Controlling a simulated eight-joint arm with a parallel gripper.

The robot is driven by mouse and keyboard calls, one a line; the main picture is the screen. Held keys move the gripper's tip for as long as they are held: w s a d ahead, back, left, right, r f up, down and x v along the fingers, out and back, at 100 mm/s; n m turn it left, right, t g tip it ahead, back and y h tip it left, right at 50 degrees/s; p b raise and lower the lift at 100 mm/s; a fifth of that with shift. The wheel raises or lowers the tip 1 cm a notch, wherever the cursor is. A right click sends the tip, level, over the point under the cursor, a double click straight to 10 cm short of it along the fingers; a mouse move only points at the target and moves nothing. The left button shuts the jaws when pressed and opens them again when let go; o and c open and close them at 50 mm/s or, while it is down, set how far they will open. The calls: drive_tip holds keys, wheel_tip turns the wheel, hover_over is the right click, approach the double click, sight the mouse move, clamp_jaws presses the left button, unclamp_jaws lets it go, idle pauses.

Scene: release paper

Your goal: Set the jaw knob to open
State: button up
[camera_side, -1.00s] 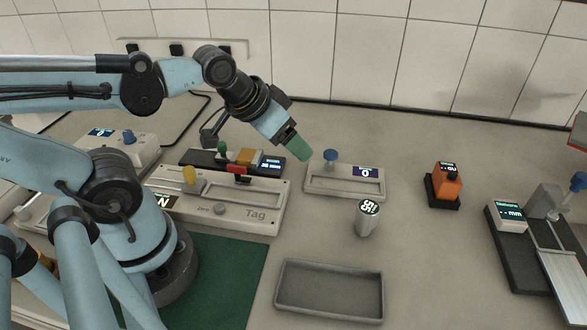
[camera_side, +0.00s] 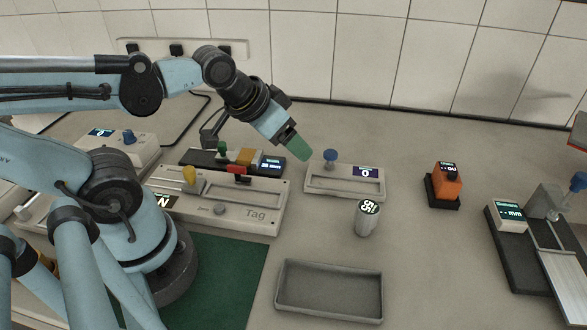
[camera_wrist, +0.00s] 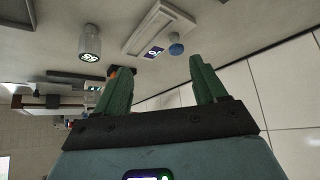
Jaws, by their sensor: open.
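My gripper (camera_side: 298,147) hangs tilted, with green fingers, just left of a blue knob (camera_side: 330,156) and above the bench. In the wrist view my gripper (camera_wrist: 160,66) has its fingers wide apart with nothing between them. That blue knob stands on a pale box (camera_side: 345,186) with a small display. In the wrist view the blue knob (camera_wrist: 176,48) lies beyond the fingers, apart from both. The "Tag" device (camera_side: 220,200) carries a yellow knob (camera_side: 190,175) and a red piece (camera_side: 237,169). No label that I can read names the jaw knob.
A black device (camera_side: 205,160) with a green knob stands behind the "Tag" device. A silver cylinder (camera_side: 367,222) and a grey empty tray (camera_side: 290,292) are in front. An orange block (camera_side: 447,185) and another blue-knobbed device (camera_side: 510,245) stand right. Bench between them is clear.

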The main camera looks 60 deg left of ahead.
drive_tip(key=shift+c, duration=0.3)
drive_tip(key=shift+a, duration=0.2)
drive_tip(key=shift+c, duration=1.3)
drive_tip(key=a+n+g, duration=0.1)
drive_tip(key=a, duration=0.2)
drive_tip(key=a+r+n+g, duration=0.1)
drive_tip(key=a, duration=0.3)
drive_tip(key=a+n+g+y, duration=0.1)
drive_tip(key=a, duration=0.2)
drive_tip(key=shift+s+a+r+n+g, duration=0.2)
drive_tip(key=shift+s+n+g, duration=0.1)
drive_tip(key=shift+s+g, duration=0.1)
drive_tip(key=shift+c, duration=0.3)
drive_tip(key=n+g+h, duration=0.1)
drive_tip(key=n+g, duration=0.2)
drive_tip(key=n, duration=0.1)
hover_over(221, 143)
drive_tip(key=shift+f, duration=5.7)
clamp_jaws()
